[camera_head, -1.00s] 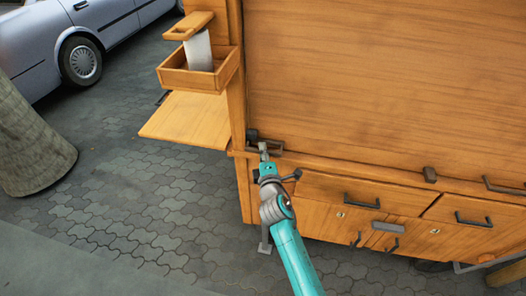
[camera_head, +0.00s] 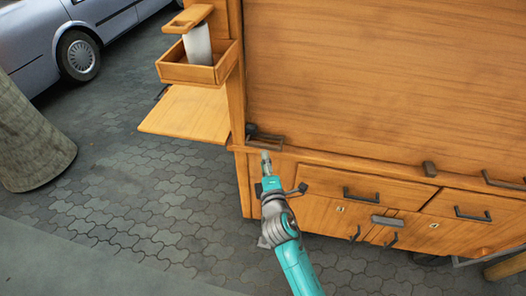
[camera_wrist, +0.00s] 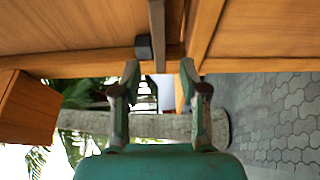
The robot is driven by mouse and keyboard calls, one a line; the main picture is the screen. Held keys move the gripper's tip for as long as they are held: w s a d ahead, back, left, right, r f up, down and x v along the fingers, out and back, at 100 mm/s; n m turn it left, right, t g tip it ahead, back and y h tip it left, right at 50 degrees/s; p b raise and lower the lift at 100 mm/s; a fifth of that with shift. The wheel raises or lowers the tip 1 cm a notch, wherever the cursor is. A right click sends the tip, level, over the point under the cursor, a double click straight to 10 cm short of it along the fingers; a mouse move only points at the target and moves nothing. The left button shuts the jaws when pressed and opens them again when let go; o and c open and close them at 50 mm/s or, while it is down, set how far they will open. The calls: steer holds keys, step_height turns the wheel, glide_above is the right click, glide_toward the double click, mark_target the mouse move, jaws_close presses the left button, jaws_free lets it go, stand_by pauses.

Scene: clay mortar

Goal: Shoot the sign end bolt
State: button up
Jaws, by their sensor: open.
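The dark metal bolt (camera_head: 268,138) sits at the lower left corner of the large wooden panel on the cart, on the ledge by the corner post. In the head view my gripper (camera_head: 266,154) is just below and in front of it, with a small gap. In the wrist view the two fingers are apart and nothing is held between them. A grey metal bar (camera_wrist: 157,35) and a dark block (camera_wrist: 143,47) of the fitting show just beyond the fingertips. I cannot tell how far the bolt is slid.
The wooden cart has a large panel (camera_head: 350,75), drawers with dark handles (camera_head: 362,195) below, and a side shelf (camera_head: 188,113) with an open box (camera_head: 190,73) above it. A trunk (camera_head: 30,140) and a car (camera_head: 70,35) stand left. Paving (camera_head: 130,215) is clear.

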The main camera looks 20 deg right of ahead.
steer(key=s, duration=0.4)
steer(key=shift+s+a, duration=0.35)
steer(key=shift+s, duration=0.05)
steer(key=s+f+m+g+y, duration=0.1)
steer(key=s+f+m, duration=0.2)
steer(key=s, duration=0.9)
steer(key=s+f+m+g+y, duration=0.1)
steer(key=s+f+m, duration=0.3)
steer(key=s, duration=0.8)
steer(key=s+d+r+m, duration=0.1)
steer(key=s+r+m, duration=0.3)
steer(key=s, duration=0.6)
steer(key=s+d+r+m+g, duration=0.1)
steer(key=s+r+m, duration=0.4)
steer(key=s, duration=0.5)
steer(key=shift+m, duration=0.3)
